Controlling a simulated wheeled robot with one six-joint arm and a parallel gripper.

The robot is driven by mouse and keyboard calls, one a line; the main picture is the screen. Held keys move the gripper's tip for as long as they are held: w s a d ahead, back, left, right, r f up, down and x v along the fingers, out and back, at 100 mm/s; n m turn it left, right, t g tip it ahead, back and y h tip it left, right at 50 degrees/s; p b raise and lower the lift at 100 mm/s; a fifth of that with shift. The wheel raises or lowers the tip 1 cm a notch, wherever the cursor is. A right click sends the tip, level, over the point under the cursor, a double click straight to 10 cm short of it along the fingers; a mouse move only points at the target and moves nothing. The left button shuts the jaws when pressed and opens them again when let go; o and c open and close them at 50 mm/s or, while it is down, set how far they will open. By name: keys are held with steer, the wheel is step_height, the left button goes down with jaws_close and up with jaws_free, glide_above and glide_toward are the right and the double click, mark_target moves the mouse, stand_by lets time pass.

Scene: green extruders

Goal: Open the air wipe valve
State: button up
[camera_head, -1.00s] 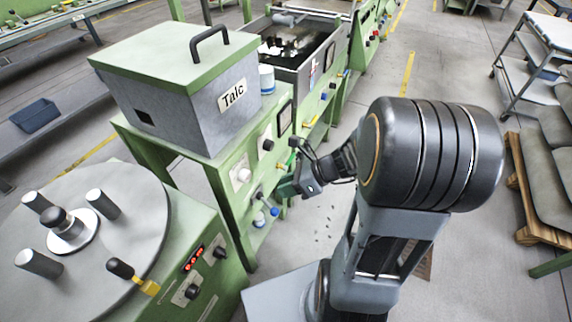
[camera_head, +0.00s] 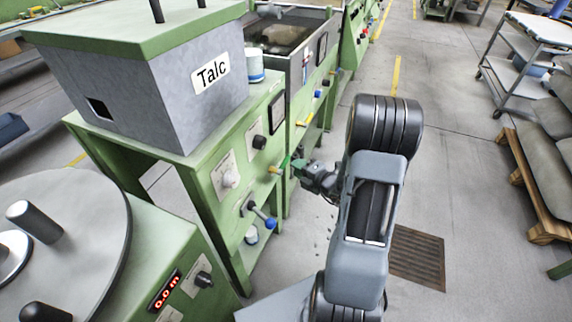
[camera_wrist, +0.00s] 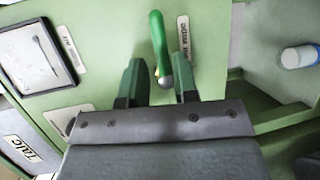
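In the wrist view a green-handled valve lever (camera_wrist: 158,42) stands out from the green machine panel (camera_wrist: 108,30), its metallic lower end between my fingers. My gripper (camera_wrist: 158,85) is open, one dark green finger on each side of the lever, with visible gaps on both sides. In the head view my gripper (camera_head: 296,168) is at the side of the green machine, below the Talc box, and a small green handle shows beside it. The label right of the lever is upside down and too blurred to read, so I cannot confirm it is the air wipe valve.
A gauge (camera_wrist: 38,55) is left of the lever. A white and blue cylinder (camera_wrist: 298,57) is at the right. Open floor lies right of my arm.

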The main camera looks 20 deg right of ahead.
mark_target(286, 159)
steer(key=shift+b+x, duration=0.7)
steer(key=shift+x, duration=2.45)
steer(key=shift+a, duration=0.1)
steer(key=shift+c, duration=0.4)
jaws_close()
